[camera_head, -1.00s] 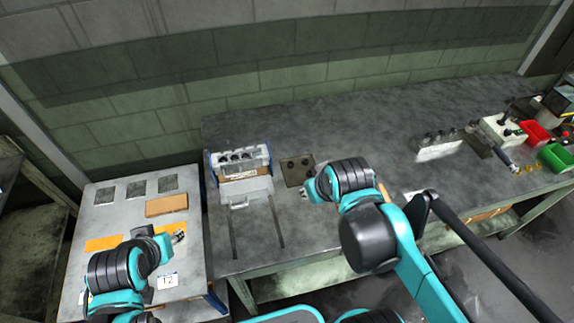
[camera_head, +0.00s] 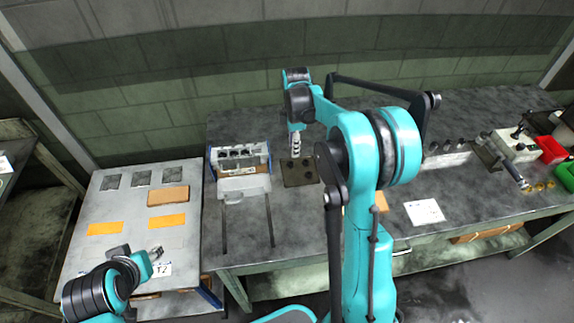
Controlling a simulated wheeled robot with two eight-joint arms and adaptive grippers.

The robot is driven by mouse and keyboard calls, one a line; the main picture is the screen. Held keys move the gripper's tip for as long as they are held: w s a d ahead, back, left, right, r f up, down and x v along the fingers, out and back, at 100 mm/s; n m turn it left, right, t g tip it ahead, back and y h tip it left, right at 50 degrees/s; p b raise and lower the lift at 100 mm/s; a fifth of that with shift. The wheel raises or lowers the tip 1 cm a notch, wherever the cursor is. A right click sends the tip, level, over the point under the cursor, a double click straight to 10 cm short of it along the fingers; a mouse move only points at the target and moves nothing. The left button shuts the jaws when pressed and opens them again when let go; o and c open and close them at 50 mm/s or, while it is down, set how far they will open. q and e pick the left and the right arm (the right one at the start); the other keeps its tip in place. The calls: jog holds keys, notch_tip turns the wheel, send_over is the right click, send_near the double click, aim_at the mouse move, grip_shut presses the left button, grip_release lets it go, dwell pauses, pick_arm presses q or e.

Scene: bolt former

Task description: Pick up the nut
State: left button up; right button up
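A dark square plate (camera_head: 300,181) lies on the grey workbench and bears a few small dark round pieces. These may be nuts, but they are too small to tell. My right gripper (camera_head: 295,153) points down just above the plate's back-left part. Its fingers are too small to show whether they are open or shut, and no held nut can be made out. Small brass-coloured pieces (camera_head: 539,186) lie at the bench's right end. My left gripper (camera_head: 156,253) is low over the front of the left table, apart from the plate; its fingers are unclear.
A white and blue fixture (camera_head: 240,163) stands left of the plate. The left table (camera_head: 108,267) bears orange and grey pads and a brown block (camera_head: 168,195). Red (camera_head: 551,151) and green bins stand at far right. My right arm hides part of the bench.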

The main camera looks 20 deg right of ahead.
aim_at(291, 163)
jog(key=f+b, duration=0.1)
jog(key=f, duration=0.1)
jog(key=f+b, duration=0.1)
jog(key=f, duration=0.2)
jog(key=a+f+b, duration=0.1)
jog(key=f, duration=0.1)
jog(key=shift+w+f, duration=0.2)
jog(key=shift+f, duration=0.15)
jog(key=shift+r, duration=0.1)
grip_shut()
